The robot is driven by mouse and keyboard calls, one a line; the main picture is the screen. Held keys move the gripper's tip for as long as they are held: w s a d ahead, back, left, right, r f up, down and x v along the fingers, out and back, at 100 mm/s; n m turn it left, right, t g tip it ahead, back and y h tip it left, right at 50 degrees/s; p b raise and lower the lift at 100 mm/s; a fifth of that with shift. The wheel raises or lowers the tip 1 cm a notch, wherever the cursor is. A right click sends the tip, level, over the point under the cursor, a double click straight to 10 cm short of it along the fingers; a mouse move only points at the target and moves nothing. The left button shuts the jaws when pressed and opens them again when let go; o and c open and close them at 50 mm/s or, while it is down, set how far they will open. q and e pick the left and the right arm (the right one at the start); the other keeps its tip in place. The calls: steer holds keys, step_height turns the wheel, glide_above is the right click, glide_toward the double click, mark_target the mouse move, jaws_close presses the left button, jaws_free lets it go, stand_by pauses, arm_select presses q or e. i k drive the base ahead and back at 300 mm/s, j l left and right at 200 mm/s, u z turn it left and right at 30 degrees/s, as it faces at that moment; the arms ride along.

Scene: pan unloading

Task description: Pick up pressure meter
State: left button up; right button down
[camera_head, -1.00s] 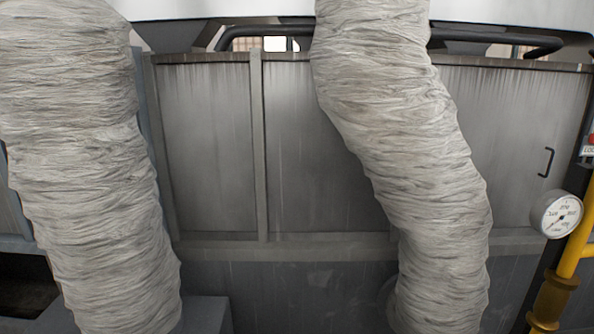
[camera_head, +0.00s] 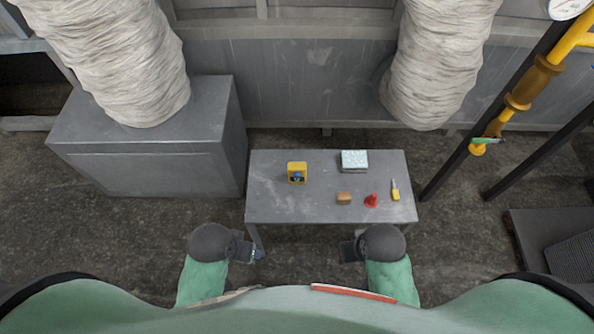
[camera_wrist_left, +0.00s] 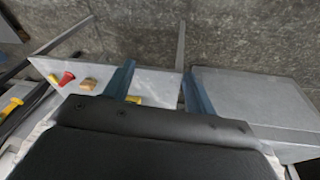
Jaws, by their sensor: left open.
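A small yellow box-shaped device with a dark and blue face (camera_head: 297,173) stands on the left half of the small grey table (camera_head: 275,206); it looks like the pressure meter. In the left wrist view, a bit of yellow (camera_wrist_left: 134,100) shows between my finger bases, partly hidden. My left gripper (camera_head: 257,253) is at the table's front left, below and apart from the device. In the left wrist view its two blue fingers (camera_wrist_left: 160,78) are spread and empty. My right gripper (camera_head: 348,252) is near the table's front edge; its jaws are too small to read.
The table also holds a pale blue speckled box (camera_head: 354,161), a brown block (camera_head: 344,198), a red cone-like item (camera_head: 371,201) and a yellow-handled tool (camera_head: 395,191). A grey cabinet (camera_head: 150,155) stands left. Yellow piping (camera_head: 525,90) with a round gauge (camera_head: 568,6) rises at right.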

mark_target(292, 167)
steer(key=z, duration=1.95)
steer(key=u, duration=1.95)
steer(key=k+l, duration=0.15)
steer(key=l, duration=0.15)
steer(key=k+l, duration=0.15)
steer(key=l, duration=0.2)
steer(key=k+l, duration=0.15)
steer(key=l, duration=0.15)
steer(key=k+l, duration=0.2)
steer(key=l, duration=0.15)
steer(key=i+u, duration=0.05)
